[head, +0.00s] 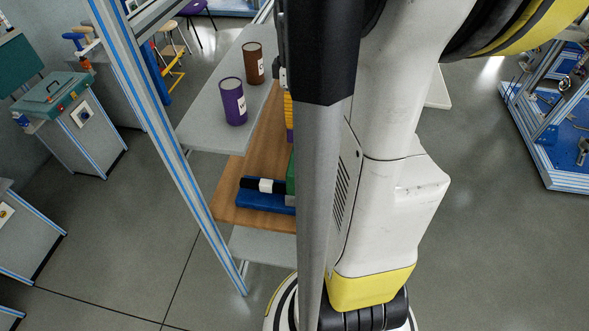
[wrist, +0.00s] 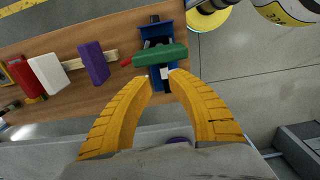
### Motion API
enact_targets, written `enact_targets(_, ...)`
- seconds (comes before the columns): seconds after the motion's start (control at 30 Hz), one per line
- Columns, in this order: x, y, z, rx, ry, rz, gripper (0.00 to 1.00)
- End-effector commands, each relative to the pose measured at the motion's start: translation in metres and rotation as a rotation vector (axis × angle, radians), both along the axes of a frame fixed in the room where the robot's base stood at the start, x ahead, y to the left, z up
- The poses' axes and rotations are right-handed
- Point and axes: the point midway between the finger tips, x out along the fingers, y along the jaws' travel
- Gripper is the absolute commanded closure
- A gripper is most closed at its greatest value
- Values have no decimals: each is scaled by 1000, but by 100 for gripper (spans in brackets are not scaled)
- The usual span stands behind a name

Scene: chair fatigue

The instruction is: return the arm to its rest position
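My gripper (wrist: 161,82) shows in the wrist view as two yellow ribbed fingers. They are open, with a clear gap between the tips. Past the tips, a green bar (wrist: 160,55) lies across a blue fixture (wrist: 155,32) on a wooden board. I see nothing held, and I cannot tell how far the tips are from the bar. In the head view, my white arm (head: 390,190) hangs down at the centre right, behind a grey post. A small yellow patch shows left of that post, perhaps part of my gripper, which is otherwise hidden there.
The wooden shelf (head: 250,155) bears a blue object (head: 258,198) with a black and white part. Purple (head: 232,103) and brown (head: 253,65) cans stand on the grey shelf above. An aluminium post (head: 170,140) rises nearby. Purple (wrist: 94,62) and red blocks (wrist: 25,78) lie on the board.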

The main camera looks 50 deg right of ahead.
Motion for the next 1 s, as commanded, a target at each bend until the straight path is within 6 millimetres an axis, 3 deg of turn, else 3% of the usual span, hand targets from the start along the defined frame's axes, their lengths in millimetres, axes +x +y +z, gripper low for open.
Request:
enact_targets(0.2, 0, 0, 33, 0, 0, 0, 79)
enact_targets(0.53, 0, 0, 41, -1, 0, 0, 79)
enact_targets(0.63, 4, 11, 43, -11, -14, -10, 79)
enact_targets(0.77, 17, 57, 50, -55, -84, -63, 79)
enact_targets(0.9, 29, 139, 57, -84, -242, -174, 79)
enact_targets(1.0, 29, 188, 58, -61, -355, -254, 79)
